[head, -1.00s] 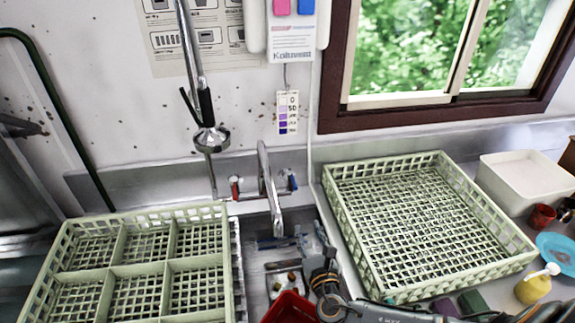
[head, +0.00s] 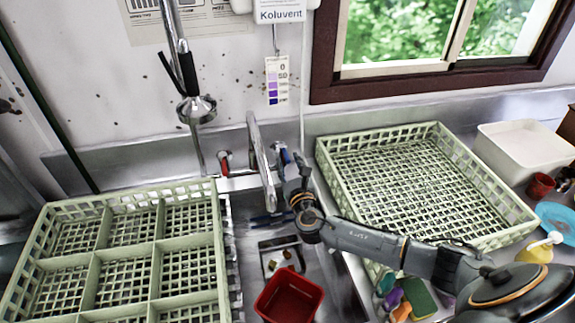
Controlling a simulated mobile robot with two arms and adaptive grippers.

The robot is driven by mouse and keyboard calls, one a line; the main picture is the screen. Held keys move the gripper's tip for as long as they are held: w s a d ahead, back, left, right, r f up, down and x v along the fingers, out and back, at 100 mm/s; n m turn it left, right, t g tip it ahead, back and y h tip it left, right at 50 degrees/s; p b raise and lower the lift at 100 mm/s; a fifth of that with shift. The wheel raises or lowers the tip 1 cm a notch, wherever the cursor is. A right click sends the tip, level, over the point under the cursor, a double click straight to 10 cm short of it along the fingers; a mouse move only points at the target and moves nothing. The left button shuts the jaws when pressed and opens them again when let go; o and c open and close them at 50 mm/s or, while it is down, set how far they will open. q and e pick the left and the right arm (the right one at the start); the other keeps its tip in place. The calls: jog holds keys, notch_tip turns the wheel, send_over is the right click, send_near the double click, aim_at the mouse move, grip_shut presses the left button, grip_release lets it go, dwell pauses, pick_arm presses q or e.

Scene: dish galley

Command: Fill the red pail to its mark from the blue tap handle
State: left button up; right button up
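The red pail (head: 290,297) stands upright in the sink at the bottom of the head view, in front of the spout. I see only red inside it; its mark and any water cannot be made out. The blue tap handle (head: 283,156) is on the right of the tap, and a red handle (head: 225,163) is on the left. The tap's metal spout (head: 262,160) reaches forward between them. My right gripper (head: 296,165) is at the blue handle, pointing at the wall. Its fingers are small and partly hidden, so contact and opening are unclear. My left gripper is out of view.
A divided green rack (head: 160,255) stands left of the sink, and an open green rack (head: 450,150) stands right. A hanging spray head (head: 196,109) is left of the tap.

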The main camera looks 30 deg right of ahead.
jog(key=shift+w+d, duration=0.15)
jog(key=shift+w, duration=0.65)
jog(key=shift+c, duration=0.4)
grip_shut()
jog(key=shift+d+b, duration=0.1)
jog(key=shift+b, duration=0.2)
